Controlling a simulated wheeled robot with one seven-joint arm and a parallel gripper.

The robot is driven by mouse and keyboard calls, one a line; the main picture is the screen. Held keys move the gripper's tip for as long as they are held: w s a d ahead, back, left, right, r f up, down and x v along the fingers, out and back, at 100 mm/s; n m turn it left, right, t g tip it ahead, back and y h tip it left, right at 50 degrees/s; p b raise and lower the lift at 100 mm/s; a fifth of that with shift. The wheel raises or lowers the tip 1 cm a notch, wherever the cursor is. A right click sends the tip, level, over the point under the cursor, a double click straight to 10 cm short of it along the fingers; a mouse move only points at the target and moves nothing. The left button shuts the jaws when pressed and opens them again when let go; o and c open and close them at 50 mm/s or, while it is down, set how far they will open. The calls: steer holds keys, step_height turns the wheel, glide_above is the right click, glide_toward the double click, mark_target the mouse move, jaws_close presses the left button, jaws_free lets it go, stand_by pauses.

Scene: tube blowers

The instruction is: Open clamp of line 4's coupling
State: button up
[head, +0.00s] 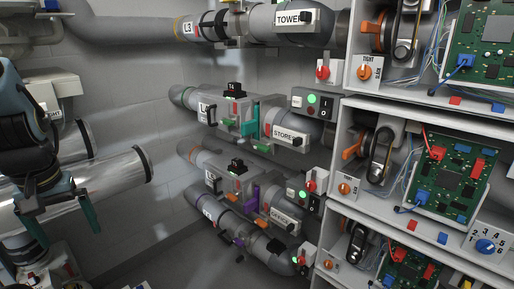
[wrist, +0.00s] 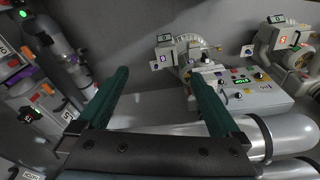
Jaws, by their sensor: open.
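Line 4's pipe, with a partly hidden "L4" label (head: 205,112), runs to a grey coupling (head: 233,106) left of the "STORES" label (head: 288,134). The coupling carries a small black box (head: 234,89) on top and a green upright lever-like part (head: 250,115). I cannot tell the clamp's exact state. My gripper (head: 62,215), with two teal fingers, is at the far left of the head view, well apart from the coupling. In the wrist view my gripper (wrist: 155,75) is open and empty, fingers spread wide.
The "L3" pipe (head: 185,27) runs above, and a coupling with a purple part (head: 253,197) lies below. Shelves with circuit boards (head: 438,172) stand at right. Large pale cylinders (head: 115,185) lie near my gripper. The wrist view shows a machine with a green display (wrist: 240,82).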

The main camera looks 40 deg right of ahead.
steer(key=shift+c, duration=0.2)
steer(key=m+t+h+b, duration=0.2)
steer(key=m+h+b, duration=0.2)
steer(key=m+h, duration=1.2)
glide_toward(259, 149)
steer(key=shift+n+h, duration=0.7)
steer(key=p+x, duration=0.1)
steer(key=x, duration=0.2)
steer(key=f+x, duration=0.1)
steer(key=x, duration=0.1)
steer(key=p+x, duration=0.1)
steer(key=x, duration=0.2)
steer(key=shift+d+f+p, duration=0.15)
steer(key=shift+d+p, duration=0.15)
steer(key=shift+c, duration=0.3)
jaws_close()
